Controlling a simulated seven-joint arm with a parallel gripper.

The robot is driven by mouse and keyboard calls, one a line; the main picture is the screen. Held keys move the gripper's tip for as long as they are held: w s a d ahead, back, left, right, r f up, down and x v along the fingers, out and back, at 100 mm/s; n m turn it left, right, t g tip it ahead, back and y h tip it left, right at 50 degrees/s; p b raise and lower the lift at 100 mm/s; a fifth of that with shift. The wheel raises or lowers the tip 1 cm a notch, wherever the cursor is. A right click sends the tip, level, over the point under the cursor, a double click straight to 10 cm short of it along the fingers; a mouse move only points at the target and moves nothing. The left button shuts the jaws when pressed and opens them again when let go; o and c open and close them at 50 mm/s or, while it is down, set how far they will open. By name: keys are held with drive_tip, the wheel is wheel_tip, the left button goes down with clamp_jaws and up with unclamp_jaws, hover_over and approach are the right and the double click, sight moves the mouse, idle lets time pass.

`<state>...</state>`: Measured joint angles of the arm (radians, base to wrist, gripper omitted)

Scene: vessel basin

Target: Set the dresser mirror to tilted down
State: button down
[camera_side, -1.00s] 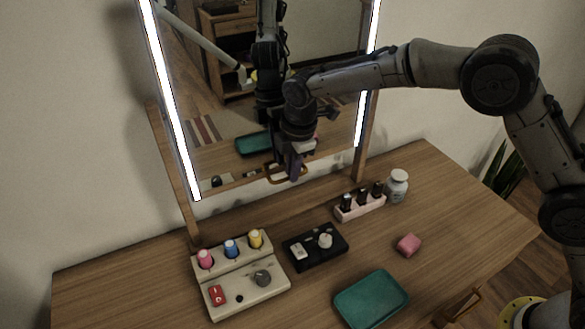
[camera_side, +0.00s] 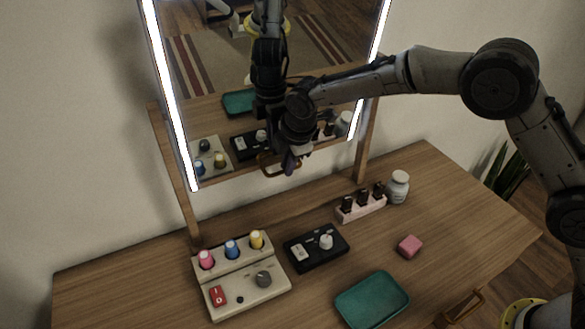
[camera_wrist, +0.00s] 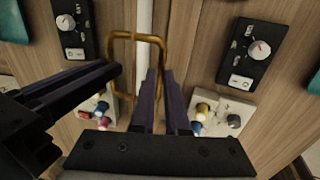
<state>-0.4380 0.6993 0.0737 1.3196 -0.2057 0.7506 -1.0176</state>
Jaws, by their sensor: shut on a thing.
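The dresser mirror (camera_side: 330,35) hangs between two wooden posts at the back of the dresser, with lit strips down both sides. Its glass reflects the tabletop items, the rug and my arm, so it faces somewhat downward. A brass loop handle (camera_side: 266,168) is at its lower edge; it also shows in the wrist view (camera_wrist: 122,36). My gripper (camera_side: 290,163) is at this handle, with its fingers (camera_wrist: 157,78) shut on it. The exact contact is partly hidden by the fingers.
Below stand a beige panel with colored bottles (camera_side: 250,292), a black switch box (camera_side: 318,257), a pink bottle rack (camera_side: 350,214) and a white jar (camera_side: 397,187). A teal tray (camera_side: 345,312) and pink block (camera_side: 409,246) lie toward the front. My gripper is above them.

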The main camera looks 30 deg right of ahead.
sight(286, 94)
drive_tip(key=shift+w+t, duration=0.4)
drive_tip(key=shift+w, duration=0.15)
drive_tip(key=c, duration=0.9)
unclamp_jaws()
drive_tip(key=shift+r, duration=0.1)
drive_tip(key=v, duration=1.3)
drive_tip(key=shift+s+r, duration=0.15)
drive_tip(key=shift+r, duration=0.2)
drive_tip(key=shift+d, duration=0.1)
